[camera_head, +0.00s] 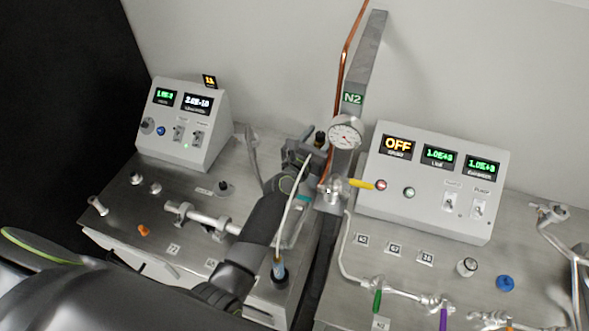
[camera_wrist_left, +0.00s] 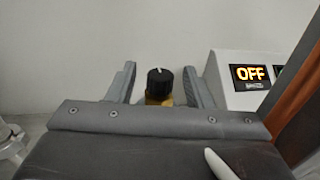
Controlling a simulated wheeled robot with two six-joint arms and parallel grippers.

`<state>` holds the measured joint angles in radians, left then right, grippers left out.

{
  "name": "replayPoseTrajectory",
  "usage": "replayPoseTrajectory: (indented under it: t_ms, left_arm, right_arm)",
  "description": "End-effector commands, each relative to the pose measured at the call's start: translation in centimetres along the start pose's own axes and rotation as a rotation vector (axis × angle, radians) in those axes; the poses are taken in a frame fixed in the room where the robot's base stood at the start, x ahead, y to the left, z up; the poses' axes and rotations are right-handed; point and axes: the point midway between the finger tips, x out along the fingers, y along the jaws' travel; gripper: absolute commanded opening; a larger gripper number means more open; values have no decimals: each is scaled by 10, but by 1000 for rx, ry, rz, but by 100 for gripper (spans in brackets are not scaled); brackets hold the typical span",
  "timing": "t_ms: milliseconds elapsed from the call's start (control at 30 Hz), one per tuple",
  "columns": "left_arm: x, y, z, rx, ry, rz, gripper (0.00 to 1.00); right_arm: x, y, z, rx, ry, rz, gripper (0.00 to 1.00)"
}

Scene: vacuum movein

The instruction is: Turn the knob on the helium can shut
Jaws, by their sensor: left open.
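The black round knob (camera_wrist_left: 159,82) with a white mark on top sits on a brass-coloured valve body (camera_wrist_left: 158,101) in the left wrist view. My left gripper (camera_wrist_left: 160,74) is open, with one grey finger on each side of the knob and a visible gap on both sides. In the head view my left gripper (camera_head: 304,150) is by the back wall, beside the grey post, and a small dark and brass part that looks like the knob (camera_head: 320,138) shows there. The can below the valve is hidden behind my gripper and arm. My right gripper is not in view.
A grey post (camera_head: 364,62) with an N2 label, copper pipe and pressure gauge (camera_head: 345,132) stands close right of my left gripper. Control boxes stand left (camera_head: 190,125) and right (camera_head: 430,185). A yellow-handled valve (camera_head: 361,184) is near the gauge. Pipes and fittings crowd both benchtops.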

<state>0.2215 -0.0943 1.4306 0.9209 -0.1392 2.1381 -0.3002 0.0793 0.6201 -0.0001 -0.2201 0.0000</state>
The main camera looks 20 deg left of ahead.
Motion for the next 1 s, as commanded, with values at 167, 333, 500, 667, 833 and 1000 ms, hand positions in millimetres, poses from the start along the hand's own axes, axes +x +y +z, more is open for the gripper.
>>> replayPoseTrajectory:
  t_ms: [167,333,500,667,833,1000]
  left_arm:
    - [-37,0,-1,-2,1,2,47]
    - [-71,0,-2,-2,2,1,47]
    - [-103,0,-3,-3,1,2,47]
    - [-128,0,-3,-1,1,2,47]
    - [-142,0,-1,-1,0,0,47]
    - [-146,0,0,-1,1,0,47]
  right_arm:
    - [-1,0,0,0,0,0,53]
    - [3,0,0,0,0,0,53]
    - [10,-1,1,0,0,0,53]
    - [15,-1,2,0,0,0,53]
    - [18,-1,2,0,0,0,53]
    - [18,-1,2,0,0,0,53]
